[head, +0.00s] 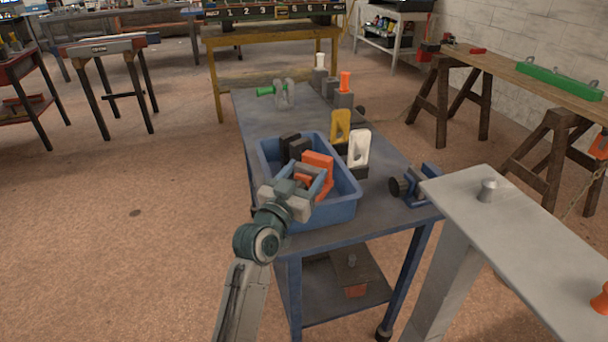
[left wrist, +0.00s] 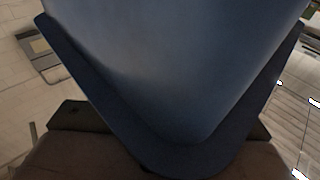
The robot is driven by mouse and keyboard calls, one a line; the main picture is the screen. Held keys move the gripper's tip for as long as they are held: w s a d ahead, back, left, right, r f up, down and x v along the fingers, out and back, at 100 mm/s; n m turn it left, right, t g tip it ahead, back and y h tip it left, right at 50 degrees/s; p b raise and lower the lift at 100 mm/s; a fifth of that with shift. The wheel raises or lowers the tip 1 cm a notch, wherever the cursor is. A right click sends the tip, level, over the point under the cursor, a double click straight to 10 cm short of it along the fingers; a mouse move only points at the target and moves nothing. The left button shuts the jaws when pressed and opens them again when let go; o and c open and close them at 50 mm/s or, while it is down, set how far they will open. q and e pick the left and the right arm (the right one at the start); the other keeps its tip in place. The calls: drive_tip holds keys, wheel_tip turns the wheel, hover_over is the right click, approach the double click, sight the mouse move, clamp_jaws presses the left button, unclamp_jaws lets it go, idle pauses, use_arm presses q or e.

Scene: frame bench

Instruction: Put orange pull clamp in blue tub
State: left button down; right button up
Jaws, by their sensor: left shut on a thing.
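The blue tub (head: 345,205) stands on the near end of a dark blue-grey cart. The orange pull clamp (head: 318,161) is between the fingers of my left gripper (head: 312,180), which is shut on it at the tub. The clamp overlaps the tub's inside in the head view; whether it touches the floor of the tub is hidden. A dark blue wall with a rounded corner, likely the tub (left wrist: 200,70), fills most of the left wrist view, where no clamp shows. My right gripper is not in view.
A black clamp (head: 297,146) is in the tub's far part. Yellow (head: 340,125) and white (head: 358,146) clamps stand just behind its right side. A blue vise-like tool (head: 418,186) sits at the cart's right edge. A grey bench (head: 530,240) is close on the right.

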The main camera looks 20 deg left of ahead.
use_arm(q)
drive_tip(key=shift+c, duration=1.9)
unclamp_jaws()
drive_tip(key=shift+f, duration=0.2)
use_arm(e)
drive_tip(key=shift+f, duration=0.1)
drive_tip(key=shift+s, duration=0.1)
use_arm(q)
drive_tip(key=shift+r, duration=0.25)
drive_tip(key=shift+s+a+r+p, duration=0.1)
drive_tip(key=shift+s+r+p, duration=0.1)
drive_tip(key=shift+s+p, duration=0.2)
drive_tip(key=b+v, duration=0.1)
drive_tip(key=v, duration=1)
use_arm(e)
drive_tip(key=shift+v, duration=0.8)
use_arm(q)
drive_tip(key=shift+s+r, duration=0.1)
drive_tip(key=shift+r, duration=0.05)
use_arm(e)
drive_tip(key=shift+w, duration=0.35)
